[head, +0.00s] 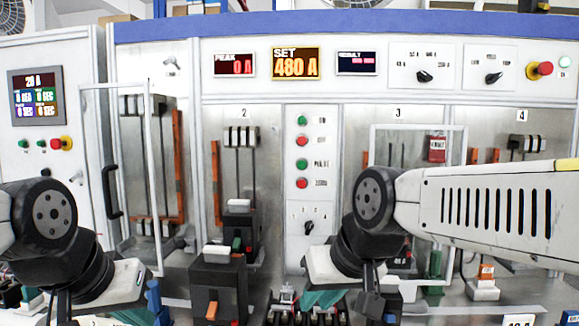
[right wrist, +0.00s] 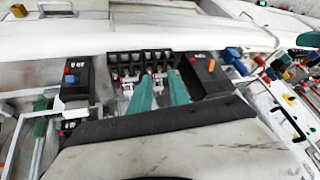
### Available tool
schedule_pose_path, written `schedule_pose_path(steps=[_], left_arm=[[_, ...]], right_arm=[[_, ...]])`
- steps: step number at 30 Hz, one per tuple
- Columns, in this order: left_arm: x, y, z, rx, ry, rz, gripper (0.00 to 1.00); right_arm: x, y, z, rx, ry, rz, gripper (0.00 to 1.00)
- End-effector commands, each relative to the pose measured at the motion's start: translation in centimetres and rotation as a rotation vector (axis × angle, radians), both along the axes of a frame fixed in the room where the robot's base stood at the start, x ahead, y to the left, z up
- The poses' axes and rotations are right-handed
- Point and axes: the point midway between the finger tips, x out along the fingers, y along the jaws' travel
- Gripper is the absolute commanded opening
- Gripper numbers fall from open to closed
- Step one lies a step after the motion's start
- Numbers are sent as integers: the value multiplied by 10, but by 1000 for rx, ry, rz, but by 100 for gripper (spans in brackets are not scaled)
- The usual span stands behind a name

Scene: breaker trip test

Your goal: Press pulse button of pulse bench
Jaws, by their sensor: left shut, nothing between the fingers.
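The pulse button (head: 302,163) is the green button third from the top on the narrow white panel between bays 2 and 3. Above it are a green (head: 302,120) and a red button (head: 302,140); a red button (head: 302,183) is below. My right gripper (head: 322,299) is low in front of the bench, below the panel and apart from the buttons. In the right wrist view its two teal fingers (right wrist: 160,82) stand apart with nothing clearly held. My left gripper (head: 135,316) is at the bottom left edge, partly cut off, shut and empty, far from the button.
A rotary knob (head: 308,226) sits under the buttons. A black breaker unit (head: 219,285) stands in front of bay 2. A framed clear door with a black handle (head: 112,192) is at the left. The SET display (head: 296,64) reads 480 A. Several breakers crowd the low front.

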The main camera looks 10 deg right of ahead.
Motion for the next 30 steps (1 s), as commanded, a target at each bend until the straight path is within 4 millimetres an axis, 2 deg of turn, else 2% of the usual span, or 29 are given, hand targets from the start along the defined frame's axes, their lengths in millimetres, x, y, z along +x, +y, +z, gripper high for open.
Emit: schedule_pose_path(steps=[1,3,30], left_arm=[[0,0,0,0,0,0,0],[0,0,0,0,0,0,0],[0,0,0,0,0,0,0]], right_arm=[[0,0,0,0,0,0,11],[0,0,0,0,0,0,0],[0,0,0,0,0,0,0]])
